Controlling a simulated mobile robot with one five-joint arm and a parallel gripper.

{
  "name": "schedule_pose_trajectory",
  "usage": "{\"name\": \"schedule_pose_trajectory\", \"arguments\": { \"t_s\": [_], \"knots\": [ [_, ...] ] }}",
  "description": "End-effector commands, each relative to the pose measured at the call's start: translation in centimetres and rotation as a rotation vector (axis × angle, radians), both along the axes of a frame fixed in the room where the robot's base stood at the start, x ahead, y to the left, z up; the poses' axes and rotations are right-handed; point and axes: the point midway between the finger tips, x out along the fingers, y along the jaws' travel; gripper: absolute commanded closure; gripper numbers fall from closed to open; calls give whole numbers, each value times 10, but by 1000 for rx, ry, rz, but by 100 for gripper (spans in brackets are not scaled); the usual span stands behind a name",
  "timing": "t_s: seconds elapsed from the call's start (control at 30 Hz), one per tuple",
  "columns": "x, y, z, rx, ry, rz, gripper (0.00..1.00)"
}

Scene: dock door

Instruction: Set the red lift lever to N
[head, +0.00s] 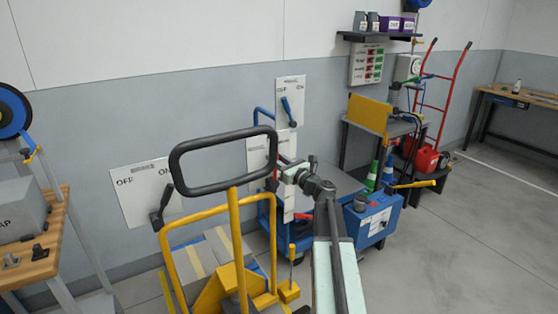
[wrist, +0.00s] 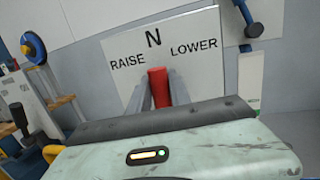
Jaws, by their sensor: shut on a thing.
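The red lift lever (wrist: 158,90) stands between my jaws in the wrist view, with its upper part showing. My gripper (wrist: 158,80) is shut on it, one grey finger on each side. Behind it is a white plate (wrist: 192,32) marked RAISE at left, N at top middle and LOWER at right. The lever points up just below the N, between the two words. Its lower end is hidden by my gripper body. In the head view, my gripper (head: 281,162) is at the partly hidden plate (head: 257,152).
A yellow cart with a black loop handle (head: 225,160) stands close in front, left of my arm. A blue lever (head: 287,108) is on a plate above. An OFF/ON plate (head: 135,190) with a black lever is at left. Open floor lies at right.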

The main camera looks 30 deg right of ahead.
Motion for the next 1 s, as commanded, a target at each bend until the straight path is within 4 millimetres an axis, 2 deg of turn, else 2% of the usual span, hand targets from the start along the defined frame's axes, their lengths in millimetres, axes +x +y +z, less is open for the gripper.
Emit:
{"name": "schedule_pose_trajectory", "arguments": {
  "t_s": [0.33,0.37,0.43,0.77,0.87,1.0],
  "knots": [
    [5,14,-2,-5,3,18,100],
    [6,15,-2,-5,3,19,74],
    [6,16,-2,-4,3,21,55],
    [7,19,-1,-2,2,25,55],
    [0,18,-3,-2,2,25,55],
    [-21,14,-6,-1,2,22,55]
  ]
}}
